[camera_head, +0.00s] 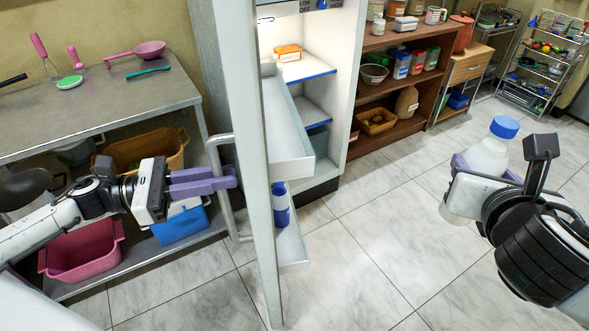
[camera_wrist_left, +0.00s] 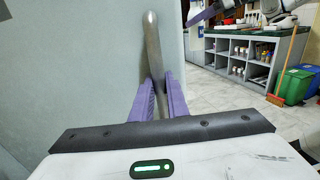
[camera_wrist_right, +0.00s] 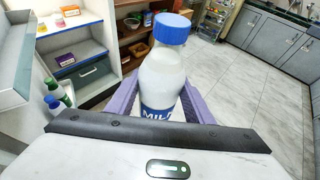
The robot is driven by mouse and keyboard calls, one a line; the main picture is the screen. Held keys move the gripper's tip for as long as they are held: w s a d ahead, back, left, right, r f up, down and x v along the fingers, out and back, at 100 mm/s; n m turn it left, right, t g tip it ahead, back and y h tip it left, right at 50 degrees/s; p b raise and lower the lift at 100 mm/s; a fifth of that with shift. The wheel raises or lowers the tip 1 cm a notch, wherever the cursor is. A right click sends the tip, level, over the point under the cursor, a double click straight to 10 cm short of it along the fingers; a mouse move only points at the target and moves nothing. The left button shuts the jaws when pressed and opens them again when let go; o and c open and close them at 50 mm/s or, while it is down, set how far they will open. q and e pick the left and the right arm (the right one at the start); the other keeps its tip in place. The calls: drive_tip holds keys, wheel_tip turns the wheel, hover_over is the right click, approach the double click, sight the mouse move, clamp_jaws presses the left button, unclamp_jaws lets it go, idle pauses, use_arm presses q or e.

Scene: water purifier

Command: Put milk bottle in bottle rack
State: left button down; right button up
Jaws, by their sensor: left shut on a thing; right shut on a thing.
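The milk bottle (camera_head: 487,158) is white with a blue cap. My right gripper (camera_head: 484,173) is shut around its body at the right of the head view. The right wrist view shows the milk bottle (camera_wrist_right: 162,80) upright between the purple fingers, with part of its label visible. My left gripper (camera_head: 228,178) is shut on the grey door handle (camera_head: 228,212) of the open fridge door (camera_head: 245,150); the handle (camera_wrist_left: 153,50) also shows between its fingers in the left wrist view. The bottle rack (camera_head: 292,250) appears to be the low door shelf, holding a blue bottle (camera_head: 281,205).
An upper door shelf (camera_head: 288,140) sits above the rack. The lit fridge interior (camera_head: 305,70) holds an orange box (camera_head: 288,52). A metal table (camera_head: 95,100) with bins stands left, a wooden shelf (camera_head: 385,95) behind. The tiled floor (camera_head: 370,250) between door and right arm is clear.

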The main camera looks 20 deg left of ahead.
use_arm(q)
drive_tip(key=shift+w+a+r, duration=0.1)
drive_tip(key=shift+a, duration=0.2)
drive_tip(key=c, duration=1.9)
unclamp_jaws()
drive_tip(key=shift+a, duration=0.1)
drive_tip(key=shift+o, duration=0.8)
drive_tip(key=shift+s+a, duration=0.1)
drive_tip(key=shift+s, duration=0.15)
drive_tip(key=v, duration=1.1)
drive_tip(key=shift+s+a+b, duration=0.25)
drive_tip(key=shift+s+b, duration=0.05)
drive_tip(key=shift+b, duration=0.1)
